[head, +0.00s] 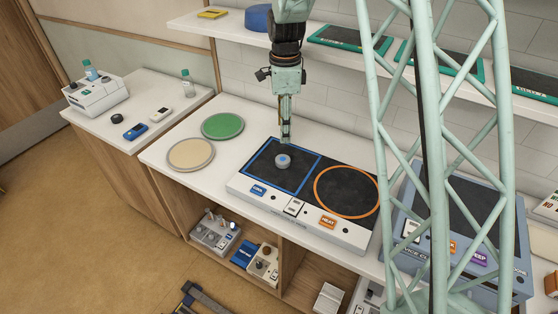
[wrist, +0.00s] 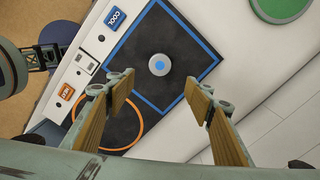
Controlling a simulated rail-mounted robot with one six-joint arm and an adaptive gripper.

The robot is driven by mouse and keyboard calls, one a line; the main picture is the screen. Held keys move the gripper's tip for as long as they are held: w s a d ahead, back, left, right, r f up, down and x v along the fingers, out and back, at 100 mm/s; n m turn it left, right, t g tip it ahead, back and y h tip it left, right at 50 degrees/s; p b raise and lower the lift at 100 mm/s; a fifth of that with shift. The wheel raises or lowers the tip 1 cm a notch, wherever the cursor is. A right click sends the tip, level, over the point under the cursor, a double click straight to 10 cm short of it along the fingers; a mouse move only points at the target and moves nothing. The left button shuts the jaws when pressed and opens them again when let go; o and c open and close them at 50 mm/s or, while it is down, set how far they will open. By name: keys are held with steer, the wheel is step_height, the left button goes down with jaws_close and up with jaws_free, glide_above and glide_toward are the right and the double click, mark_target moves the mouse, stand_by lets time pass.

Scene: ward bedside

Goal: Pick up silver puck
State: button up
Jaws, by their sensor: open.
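The silver puck (head: 283,160) is a small round disc with a blue centre on top. It sits inside the blue square outline (head: 300,189) on the dark plate of the white cool/heat unit (head: 240,187). My gripper (head: 286,138) points down above the plate, a little behind the puck in the head view. In the wrist view the puck (wrist: 158,64) lies beyond the fingertips, roughly between their lines. My gripper (wrist: 158,84) has its two fingers wide apart with nothing between them. The puck is fully visible in both views.
An orange circle (head: 316,197) marks the heat side. A green disc (head: 222,125) and a beige disc (head: 191,154) lie on the counter to the left. A shelf (head: 222,30) runs behind my arm. A blue-grey device (head: 409,218) stands at right behind a lattice column.

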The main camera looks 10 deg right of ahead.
stand_by(0.3)
glide_above(284, 159)
steer(key=shift+w+f, duration=0.1)
steer(key=shift+f, duration=4.15)
steer(key=shift+f+p, duration=0.3)
steer(key=shift+f, duration=2.3)
steer(key=c, duration=1.2)
steer(key=shift+o, duration=0.2)
steer(key=shift+r, duration=0.15)
steer(key=shift+r, duration=1.6)
steer(key=s+d, duration=0.1)
steer(key=s, duration=0.4)
steer(key=s+d+r+b, duration=0.1)
steer(key=s+d, duration=0.1)
steer(key=s, duration=0.3)
steer(key=s+d+b, duration=0.1)
steer(key=s+d, duration=0.1)
steer(key=s, duration=0.3)
steer(key=shift+s+r, duration=0.15)
steer(key=shift+r, duration=0.15)
